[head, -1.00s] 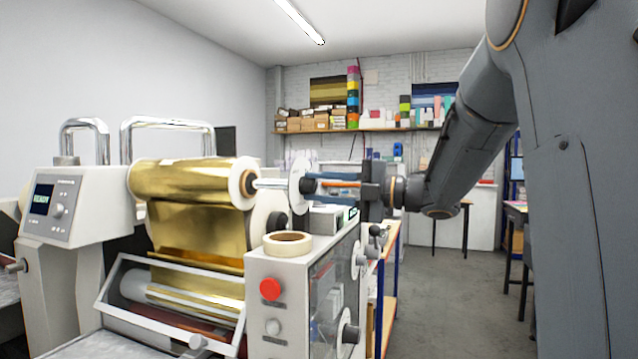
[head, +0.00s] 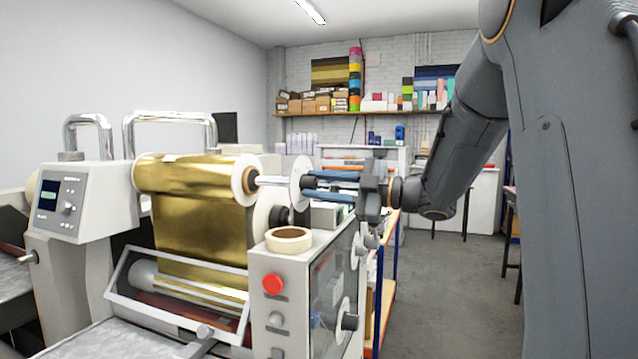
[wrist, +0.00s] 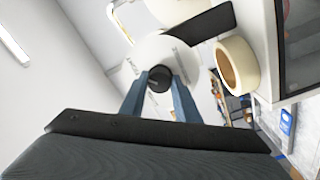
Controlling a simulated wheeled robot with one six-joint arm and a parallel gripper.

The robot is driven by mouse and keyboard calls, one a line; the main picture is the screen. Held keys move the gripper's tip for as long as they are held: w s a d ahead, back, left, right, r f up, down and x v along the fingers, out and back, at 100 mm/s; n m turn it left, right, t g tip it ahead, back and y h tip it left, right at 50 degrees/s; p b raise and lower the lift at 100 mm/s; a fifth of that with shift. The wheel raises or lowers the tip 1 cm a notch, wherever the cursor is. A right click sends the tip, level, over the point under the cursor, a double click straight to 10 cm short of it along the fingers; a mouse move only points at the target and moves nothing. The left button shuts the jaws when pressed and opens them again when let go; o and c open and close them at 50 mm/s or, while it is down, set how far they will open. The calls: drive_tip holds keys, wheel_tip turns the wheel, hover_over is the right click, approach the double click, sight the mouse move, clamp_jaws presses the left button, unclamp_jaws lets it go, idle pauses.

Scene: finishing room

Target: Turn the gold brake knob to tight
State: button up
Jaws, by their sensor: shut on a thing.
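The brake knob (wrist: 159,79) is a dark round knob at the centre of a white disc with printed marks (wrist: 160,55). In the head view the disc (head: 297,186) sits on a metal shaft at the right end of the gold foil roll (head: 195,174). My gripper (wrist: 160,95) is shut on the knob, one blue finger on each side. In the head view my gripper (head: 322,186) reaches in from the right, and its fingers mostly hide the knob. The disc's printing is too small to read.
A tape roll (head: 289,239) lies on the machine's side housing (head: 262,262) just below my gripper, beside a red button (head: 273,284). Smaller knobs stick out of the housing's right side. The floor (head: 430,290) to the right is open.

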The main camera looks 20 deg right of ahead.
idle(0.3)
drive_tip(key=o, duration=1.1)
drive_tip(key=shift+c, duration=0.2)
drive_tip(key=shift+d, duration=0.1)
drive_tip(key=b+v, duration=0.3)
drive_tip(key=v, duration=0.4)
drive_tip(key=shift+s+d, duration=0.2)
drive_tip(key=shift+d, duration=0.05)
drive_tip(key=shift+a, duration=0.1)
